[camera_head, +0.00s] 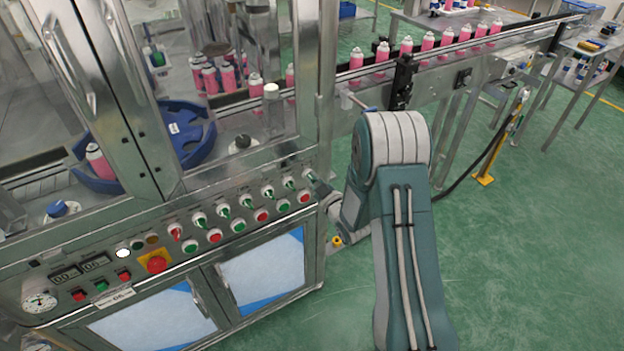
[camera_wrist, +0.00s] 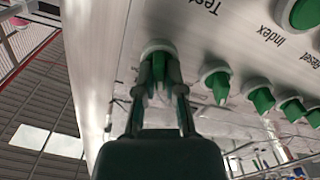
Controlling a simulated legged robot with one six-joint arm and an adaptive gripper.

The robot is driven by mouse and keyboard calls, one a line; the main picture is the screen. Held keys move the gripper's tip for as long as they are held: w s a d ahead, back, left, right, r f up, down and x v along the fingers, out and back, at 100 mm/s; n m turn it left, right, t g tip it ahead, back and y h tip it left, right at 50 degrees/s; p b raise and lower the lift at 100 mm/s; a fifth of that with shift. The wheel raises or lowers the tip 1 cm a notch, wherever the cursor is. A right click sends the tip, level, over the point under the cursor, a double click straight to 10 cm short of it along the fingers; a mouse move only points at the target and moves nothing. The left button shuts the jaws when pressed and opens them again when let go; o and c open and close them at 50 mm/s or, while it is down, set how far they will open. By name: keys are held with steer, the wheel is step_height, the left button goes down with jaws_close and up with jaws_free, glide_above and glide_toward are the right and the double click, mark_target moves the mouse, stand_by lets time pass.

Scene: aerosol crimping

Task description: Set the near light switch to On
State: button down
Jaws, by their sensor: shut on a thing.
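In the wrist view, my gripper (camera_wrist: 159,82) is shut on the green knob of a selector switch (camera_wrist: 158,58) with a pale round collar. The fingers lie on both sides of the knob and hide part of it. Its label cannot be read, so I cannot tell which name it carries. In the head view, my gripper (camera_head: 321,188) is at the right end of the control panel, by the last green switch (camera_head: 308,175). Its fingertips are small and partly hidden there.
More green selector switches (camera_wrist: 216,82) run in a row to the right. A green button (camera_wrist: 305,13) sits above, near "Index" lettering. In the head view, a red emergency button (camera_head: 157,264) is at the panel's left. A conveyor (camera_head: 445,72) with pink cans runs behind my arm.

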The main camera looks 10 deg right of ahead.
steer(key=m, duration=1)
steer(key=shift+d+m, duration=0.2)
steer(key=shift+m, duration=0.2)
steer(key=shift+f, duration=0.1)
steer(key=c, duration=0.7)
jaws_free()
steer(key=shift+w, duration=0.1)
steer(key=shift+c, duration=0.2)
steer(key=v, duration=1.2)
